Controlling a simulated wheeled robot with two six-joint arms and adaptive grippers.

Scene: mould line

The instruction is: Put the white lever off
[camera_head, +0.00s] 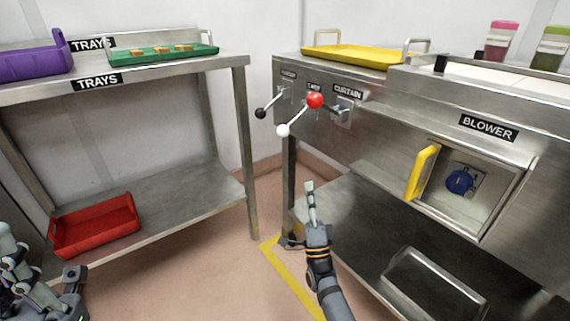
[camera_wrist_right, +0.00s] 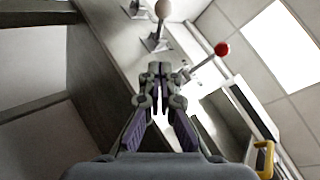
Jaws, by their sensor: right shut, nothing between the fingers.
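The white lever (camera_head: 283,130) is the middle of three on the steel machine's front; its rod slants down and left to a white ball knob. Its knob also shows in the right wrist view (camera_wrist_right: 163,8), at the top. A black-knobbed lever (camera_head: 260,113) is to its left. A red-knobbed lever (camera_head: 315,100) is to its right, its knob higher. My right gripper (camera_head: 309,187) is shut and empty, below the white knob and apart from it. My left gripper (camera_head: 72,272) is at the lower left, far from the levers; its jaw state is unclear.
A yellow tray (camera_head: 350,51) lies on the machine's top. A steel rack (camera_head: 185,185) stands left, holding a red tray (camera_head: 95,228) low down.

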